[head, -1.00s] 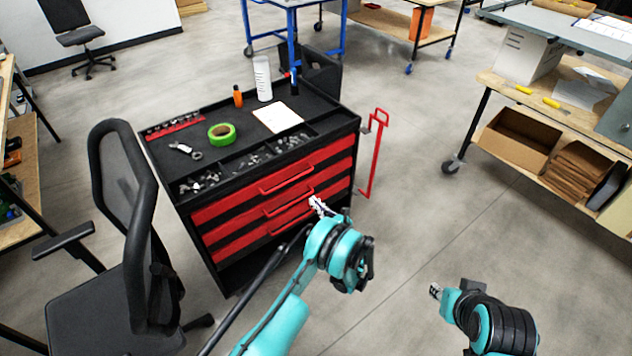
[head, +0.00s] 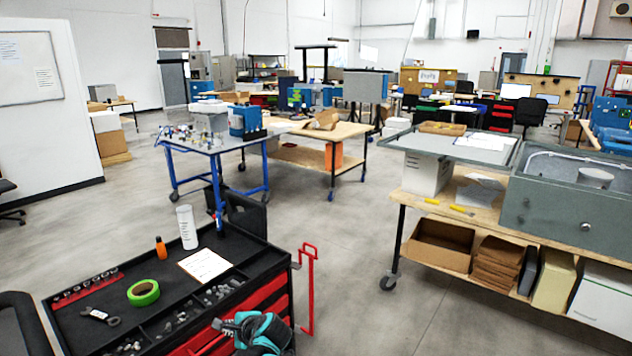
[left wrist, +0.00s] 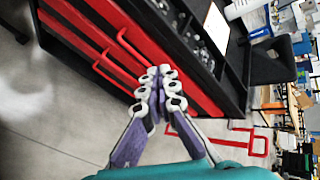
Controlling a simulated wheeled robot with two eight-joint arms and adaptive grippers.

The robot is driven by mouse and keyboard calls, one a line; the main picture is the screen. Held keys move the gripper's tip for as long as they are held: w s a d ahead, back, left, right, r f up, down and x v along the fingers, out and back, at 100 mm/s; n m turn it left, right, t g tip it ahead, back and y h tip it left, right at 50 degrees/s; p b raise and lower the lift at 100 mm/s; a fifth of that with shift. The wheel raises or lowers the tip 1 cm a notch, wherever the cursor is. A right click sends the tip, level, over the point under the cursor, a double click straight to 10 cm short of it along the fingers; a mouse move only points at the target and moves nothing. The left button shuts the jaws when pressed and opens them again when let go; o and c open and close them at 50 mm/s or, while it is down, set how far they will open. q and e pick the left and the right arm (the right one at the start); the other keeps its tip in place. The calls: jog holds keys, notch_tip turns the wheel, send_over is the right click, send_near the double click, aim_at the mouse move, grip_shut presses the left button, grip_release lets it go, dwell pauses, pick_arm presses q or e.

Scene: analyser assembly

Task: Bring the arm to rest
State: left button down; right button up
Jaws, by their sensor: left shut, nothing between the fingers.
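My left arm comes in at the bottom of the head view, with its gripper (head: 228,326) in front of the red drawers of the tool cart (head: 245,262). The left wrist view shows the gripper (left wrist: 160,85) with its fingers together and nothing between them. Behind the fingertips are the cart's red drawer fronts and handles (left wrist: 137,52). I cannot tell from these views whether the fingertips touch the cart. My right gripper is not in the head view now.
On the cart top are green tape (head: 143,292), an orange bottle (head: 161,248), a white cylinder (head: 187,228) and a paper sheet (head: 206,264). A red handle frame (head: 310,290) sticks out at its right. A shelved bench (head: 470,190) stands right; the floor between is clear.

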pick_arm(q)
jog(key=s+d+r+n+h, duration=0.1)
jog(key=s+n, duration=0.3)
jog(key=s, duration=0.5)
jog(key=s+d+r+n+h, duration=0.1)
jog(key=s+d+n+h, duration=0.2)
jog(key=s, duration=0.7)
jog(key=s+d+r+n+h, duration=0.1)
jog(key=s+r+n+h, duration=0.1)
jog(key=s+n, duration=0.5)
jog(key=s+h, duration=0.1)
jog(key=s, duration=0.2)
jog(key=shift+s+d+h, duration=0.15)
jog(key=shift+d+h, duration=0.25)
